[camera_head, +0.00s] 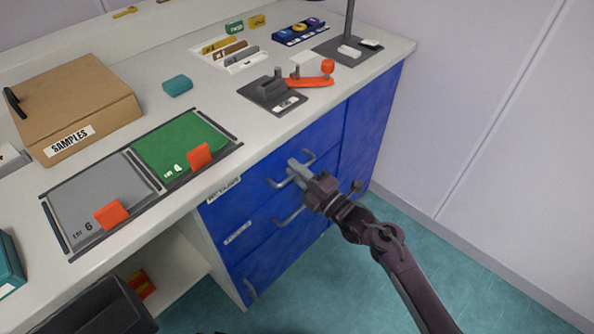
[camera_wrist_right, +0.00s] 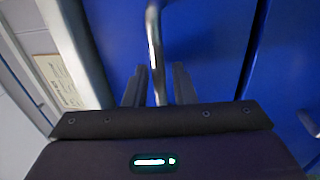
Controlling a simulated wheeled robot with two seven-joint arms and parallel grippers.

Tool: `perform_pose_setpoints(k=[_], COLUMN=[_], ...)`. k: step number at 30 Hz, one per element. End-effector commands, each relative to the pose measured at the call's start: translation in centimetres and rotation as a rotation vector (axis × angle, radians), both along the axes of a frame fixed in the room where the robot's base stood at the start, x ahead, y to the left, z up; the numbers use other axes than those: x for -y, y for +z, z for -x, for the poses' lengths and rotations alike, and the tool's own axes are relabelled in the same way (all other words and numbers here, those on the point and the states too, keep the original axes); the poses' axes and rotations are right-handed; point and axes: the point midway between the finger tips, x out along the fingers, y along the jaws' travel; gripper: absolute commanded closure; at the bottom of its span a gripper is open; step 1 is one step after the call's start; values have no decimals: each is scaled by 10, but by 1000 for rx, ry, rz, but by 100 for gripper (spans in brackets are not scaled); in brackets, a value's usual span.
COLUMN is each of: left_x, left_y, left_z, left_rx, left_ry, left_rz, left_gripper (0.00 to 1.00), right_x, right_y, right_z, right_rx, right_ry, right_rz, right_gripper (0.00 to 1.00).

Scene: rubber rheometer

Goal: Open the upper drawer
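The upper drawer (camera_head: 250,187) is the top blue front of the cabinet under the counter, and it looks shut and flush. Its metal bar handle (camera_head: 276,184) shows to the left of my right gripper (camera_head: 298,172), which partly hides it. In the right wrist view the handle (camera_wrist_right: 154,35) runs down between the two dark fingers of the right gripper (camera_wrist_right: 159,88). The fingers are apart, with a gap on each side of the bar, so the gripper is open around it. My left gripper is not recognisable in either view.
Lower drawers with handles (camera_head: 288,218) lie below. A blue door (camera_head: 368,125) is to the right. The counter above carries a samples box (camera_head: 75,100), a green mat (camera_head: 180,143) and a red-handled device (camera_head: 312,81). The teal floor (camera_head: 420,245) is clear.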

Motion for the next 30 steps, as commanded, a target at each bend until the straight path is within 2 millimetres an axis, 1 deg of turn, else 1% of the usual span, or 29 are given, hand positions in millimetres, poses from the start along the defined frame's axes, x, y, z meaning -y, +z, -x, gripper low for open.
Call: perform_pose_setpoints(k=[1, 5, 14, 18, 19, 23, 26, 30], left_x=[0, 0, 0, 0, -1, -9, -10, -15], left_y=[0, 0, 0, 2, -2, -17, -22, -30], left_z=[0, 0, 0, -1, 0, 13, 27, 52], left_rx=[0, 0, 0, 11, 12, 10, 1, -13], left_ry=[0, 0, 0, 1, 3, 12, 9, 5], left_rz=[0, 0, 0, 1, 1, -6, -7, -9], left_gripper=[40, 40, 40, 40, 40, 40, 40, 40], right_x=[0, 0, 1, 5, 8, 22, 39, 70], right_y=[0, 0, 0, 0, 0, 1, 1, 1], right_z=[0, 0, 0, 5, 7, 22, 39, 71], right_rx=[0, 0, -1, -2, -2, -4, -6, -8], right_ry=[0, 0, -1, -1, -1, -1, 0, 2], right_rz=[0, 0, 1, 1, 3, 5, 7, 9], right_gripper=[83, 100, 100, 100, 100, 100, 100, 100])
